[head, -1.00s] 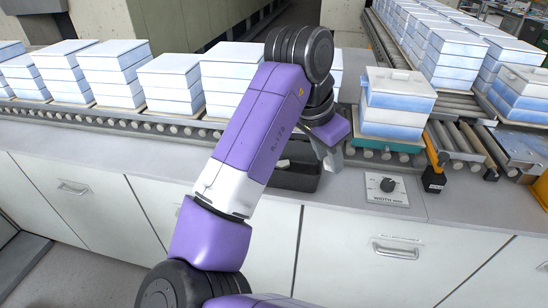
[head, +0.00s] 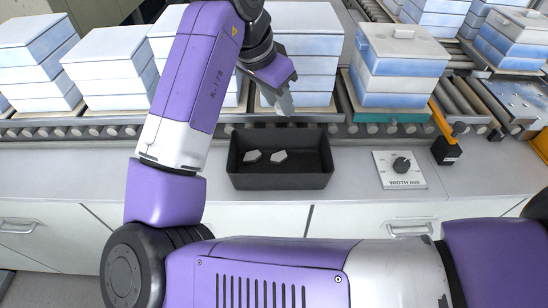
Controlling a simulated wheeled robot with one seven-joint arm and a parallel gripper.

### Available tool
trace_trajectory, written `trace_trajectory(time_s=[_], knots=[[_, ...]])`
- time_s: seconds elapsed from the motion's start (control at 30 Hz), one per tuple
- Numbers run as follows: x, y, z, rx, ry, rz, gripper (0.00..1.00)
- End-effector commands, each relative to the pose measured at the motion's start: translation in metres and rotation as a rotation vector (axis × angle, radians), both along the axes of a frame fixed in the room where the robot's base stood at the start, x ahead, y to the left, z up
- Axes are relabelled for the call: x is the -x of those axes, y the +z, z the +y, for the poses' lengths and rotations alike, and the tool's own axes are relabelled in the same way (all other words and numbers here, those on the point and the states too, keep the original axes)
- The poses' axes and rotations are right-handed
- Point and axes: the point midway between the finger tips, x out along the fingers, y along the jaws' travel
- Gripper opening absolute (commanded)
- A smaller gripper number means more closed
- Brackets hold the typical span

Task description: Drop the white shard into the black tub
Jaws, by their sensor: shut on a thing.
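The black tub (head: 290,182) stands on the grey counter in front of the roller conveyor, open at the top. My gripper (head: 286,104) points down just behind the tub's far rim, near the conveyor's front edge. It is shut on the white shard, which is mostly hidden by the fingers and hard to make out.
Stacks of white and blue boxes (head: 304,65) stand on the conveyor close behind my gripper. A lidded stack (head: 402,70) sits on a teal base to the right. A width dial panel (head: 400,170) lies right of the tub.

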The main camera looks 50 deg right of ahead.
Motion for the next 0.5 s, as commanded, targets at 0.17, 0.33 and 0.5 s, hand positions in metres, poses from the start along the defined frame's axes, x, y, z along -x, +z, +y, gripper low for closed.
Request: trace_trajectory(time_s=[0.17, 0.33, 0.5], knots=[[0.000, -0.024, 0.000, -0.001, 0.001, 0.000, 0.00], [0.000, -0.043, 0.000, 0.000, 0.001, -0.001, 0.00], [0.000, -0.053, 0.001, -0.001, 0.001, -0.001, 0.00]])
